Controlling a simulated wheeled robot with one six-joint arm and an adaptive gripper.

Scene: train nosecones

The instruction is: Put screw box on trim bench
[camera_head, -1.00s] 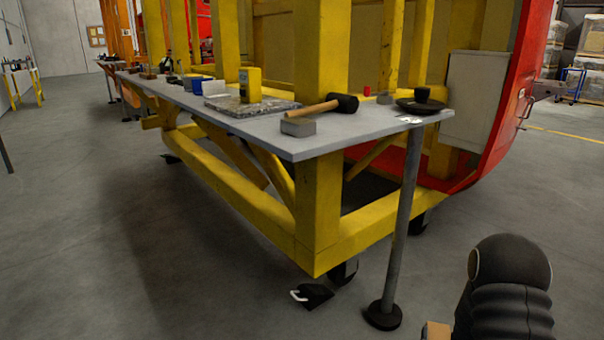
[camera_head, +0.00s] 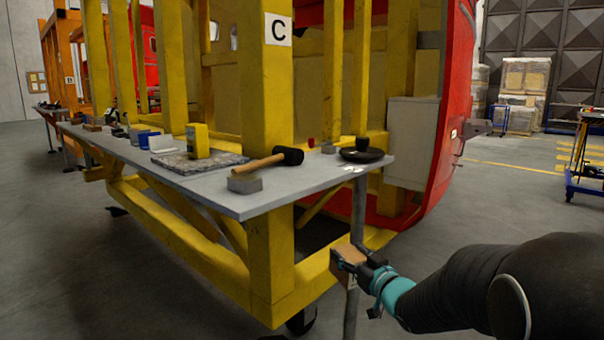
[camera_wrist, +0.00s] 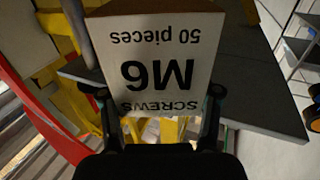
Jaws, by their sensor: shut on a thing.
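The screw box (camera_wrist: 160,62) is a small brown carton with a white label reading "SCREWS M6 50 pieces", upside down in the wrist view. My gripper (camera_wrist: 160,120) is shut on it, one finger on each side. In the head view the box (camera_head: 346,256) shows small at the end of my gripper (camera_head: 362,268), in front of the bench's near right leg and lower than the bench top. The grey bench top (camera_head: 225,198) is fixed along a yellow frame marked C. The box is apart from the bench top in the head view.
On the bench are a wooden mallet (camera_head: 270,160), a grey block (camera_head: 244,184), a yellow container (camera_head: 198,141), a stone-like slab (camera_head: 186,163) and a black dish (camera_head: 362,154). The front right corner is mostly bare. A blue cart (camera_head: 585,165) stands far right.

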